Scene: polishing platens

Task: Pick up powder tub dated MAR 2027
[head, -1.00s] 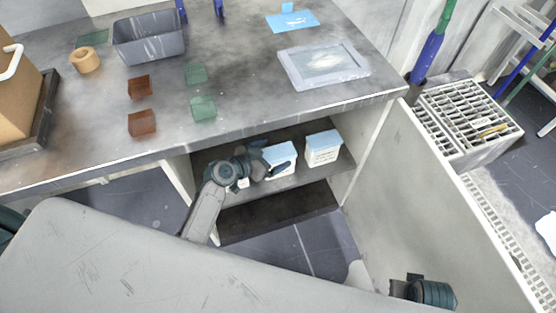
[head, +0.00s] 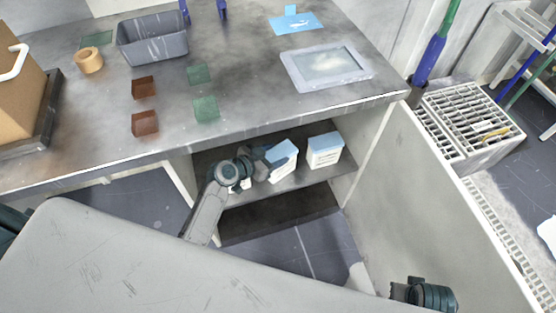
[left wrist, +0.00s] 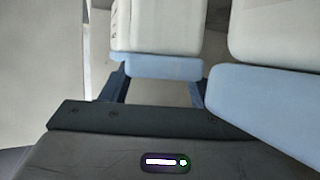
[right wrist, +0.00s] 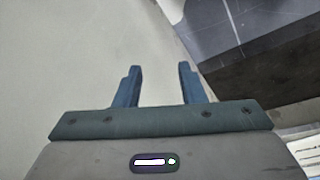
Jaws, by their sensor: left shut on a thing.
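Blue-lidded white powder tubs stand on the shelf under the bench. The middle tub (head: 283,163) is tilted, and the right tub (head: 325,150) stands upright. My left gripper (head: 262,164) is at the middle tub and appears shut on it. In the left wrist view the held tub (left wrist: 158,28) has its blue lid between the fingers, with another tub (left wrist: 275,90) close on the right. Part of a white thing (head: 240,186) shows below the gripper, mostly hidden. No date is legible. My right gripper (right wrist: 160,75) is open and empty.
The bench front edge (head: 300,114) overhangs the shelf. A pale panel (head: 420,190) stands right of the opening. On the bench are a grey bin (head: 152,47), a tape roll (head: 89,60), brown and green squares and a framed tray (head: 326,65). Dark floor lies below.

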